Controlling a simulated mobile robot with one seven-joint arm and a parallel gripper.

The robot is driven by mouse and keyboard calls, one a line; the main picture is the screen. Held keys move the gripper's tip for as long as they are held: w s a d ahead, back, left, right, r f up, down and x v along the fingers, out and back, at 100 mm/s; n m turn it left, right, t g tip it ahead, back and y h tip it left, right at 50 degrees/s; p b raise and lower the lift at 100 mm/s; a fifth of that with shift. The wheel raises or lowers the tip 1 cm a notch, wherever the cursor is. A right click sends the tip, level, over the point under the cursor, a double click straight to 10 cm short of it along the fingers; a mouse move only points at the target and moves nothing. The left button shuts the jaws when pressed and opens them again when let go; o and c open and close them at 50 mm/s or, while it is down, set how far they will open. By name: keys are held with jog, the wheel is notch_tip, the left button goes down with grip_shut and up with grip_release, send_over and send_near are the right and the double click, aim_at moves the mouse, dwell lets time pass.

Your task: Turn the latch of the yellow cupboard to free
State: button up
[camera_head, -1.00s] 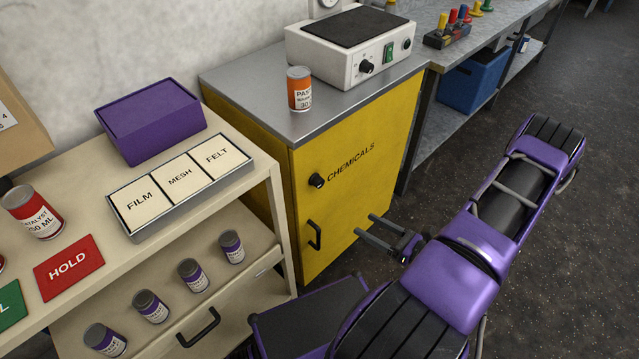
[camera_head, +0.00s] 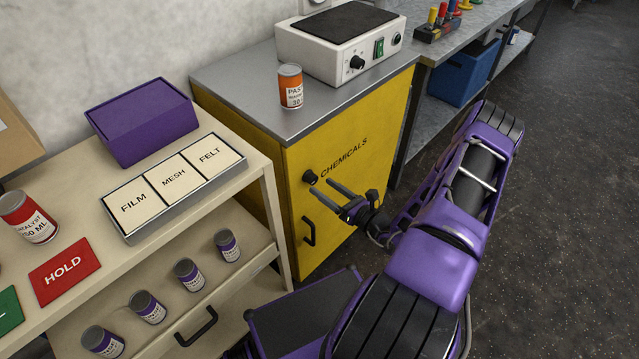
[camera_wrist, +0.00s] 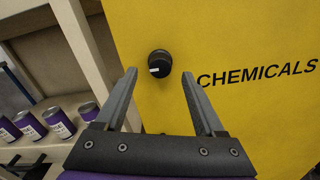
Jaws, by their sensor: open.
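The yellow cupboard (camera_head: 345,206) stands under a grey top, its door marked CHEMICALS. Its latch is a round black knob (camera_head: 310,177) at the upper left of the door, above a black bar handle (camera_head: 309,231). In the wrist view the knob (camera_wrist: 159,63) carries a short white mark that lies nearly level, pointing left. My gripper (camera_head: 321,187) is open and empty, close to the door by the knob. In the wrist view the knob shows between and beyond the two fingertips (camera_wrist: 160,73). I see no contact with it.
A beige shelf unit (camera_head: 277,217) with purple-labelled cans stands close at the left of the cupboard. An orange can (camera_head: 291,88) and a white hotplate (camera_head: 338,45) stand on the cupboard top. The floor at the right (camera_head: 560,170) is clear.

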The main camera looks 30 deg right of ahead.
jog(key=shift+x, duration=1.4)
grip_shut()
